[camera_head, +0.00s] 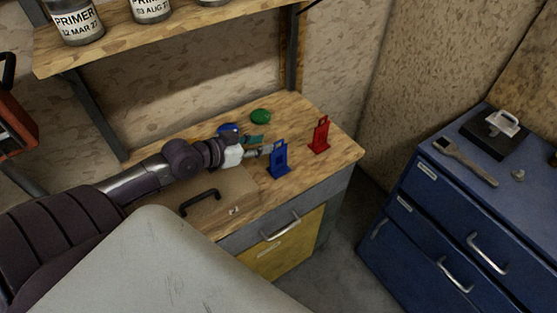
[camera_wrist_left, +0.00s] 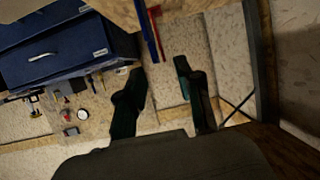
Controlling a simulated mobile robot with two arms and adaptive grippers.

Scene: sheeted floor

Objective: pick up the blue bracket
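The blue bracket (camera_head: 278,160) stands upright on the wooden worktop, near its front edge. My left gripper (camera_head: 262,151) is just left of it at about its height. In the left wrist view, the two dark fingers of my left gripper (camera_wrist_left: 163,88) are spread apart with a gap between them. The blue bracket (camera_wrist_left: 145,32) shows there as a thin strip beyond the gap, nearer the left finger. I cannot tell whether a finger touches it. My right gripper is not in view.
A red bracket (camera_head: 320,134) stands to the right of the blue one. A green round item (camera_head: 261,116), a teal item (camera_head: 253,140) and another blue item (camera_head: 228,129) lie behind my gripper. A shelf with paint cans (camera_head: 75,20) hangs above. Blue drawers (camera_head: 430,215) stand right.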

